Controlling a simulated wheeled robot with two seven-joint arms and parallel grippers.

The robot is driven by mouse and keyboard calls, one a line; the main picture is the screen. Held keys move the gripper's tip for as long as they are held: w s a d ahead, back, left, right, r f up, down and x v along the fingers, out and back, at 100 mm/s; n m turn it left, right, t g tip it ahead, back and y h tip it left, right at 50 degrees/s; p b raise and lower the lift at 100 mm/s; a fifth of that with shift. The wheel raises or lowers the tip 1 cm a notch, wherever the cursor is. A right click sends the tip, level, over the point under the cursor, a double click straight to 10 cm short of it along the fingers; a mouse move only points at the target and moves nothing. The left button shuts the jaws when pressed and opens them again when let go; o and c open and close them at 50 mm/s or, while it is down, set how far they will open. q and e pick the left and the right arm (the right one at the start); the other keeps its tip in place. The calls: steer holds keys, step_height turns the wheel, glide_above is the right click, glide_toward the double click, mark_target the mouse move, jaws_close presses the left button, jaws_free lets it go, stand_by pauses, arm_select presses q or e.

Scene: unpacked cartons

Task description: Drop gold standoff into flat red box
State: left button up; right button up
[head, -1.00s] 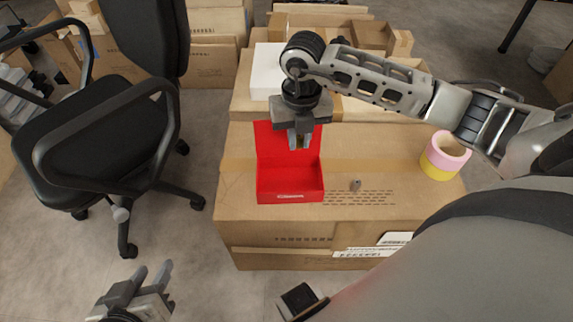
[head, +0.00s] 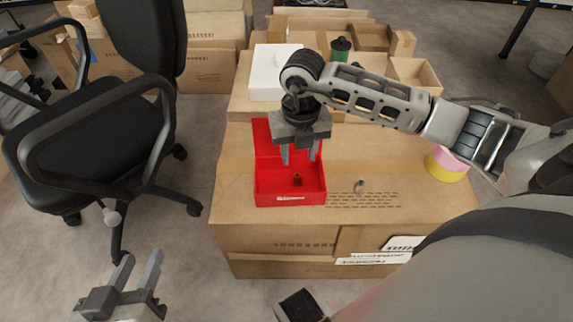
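The flat red box (head: 262,192) stands open on the large carton, its lid raised at the back. A small gold-brown standoff (head: 297,180) is inside the box, on its floor. My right gripper (head: 299,156) is above the back part of the box, pointing down. Its fingers are apart with nothing between them. My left gripper (head: 142,256) is at the lower left, over the floor and away from the carton. It is open and empty.
A small grey part (head: 360,186) lies on the carton (head: 400,215) right of the box. Pink and yellow tape rolls (head: 446,168) sit farther right. A white box (head: 272,72) and a green-and-black cylinder (head: 340,48) are behind. An office chair (head: 95,130) stands at left.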

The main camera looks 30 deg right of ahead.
arm_select(q)
steer(key=f+g+p, duration=0.1)
steer(key=p, duration=0.1)
steer(key=a+f+g+y+p, duration=0.1)
steer(key=f+p, duration=0.1)
steer(key=shift+a+f+y, duration=0.1)
steer(key=shift+a+y, duration=0.05)
steer(key=shift+y, duration=0.15)
arm_select(e)
step_height(320, 180, up, 16)
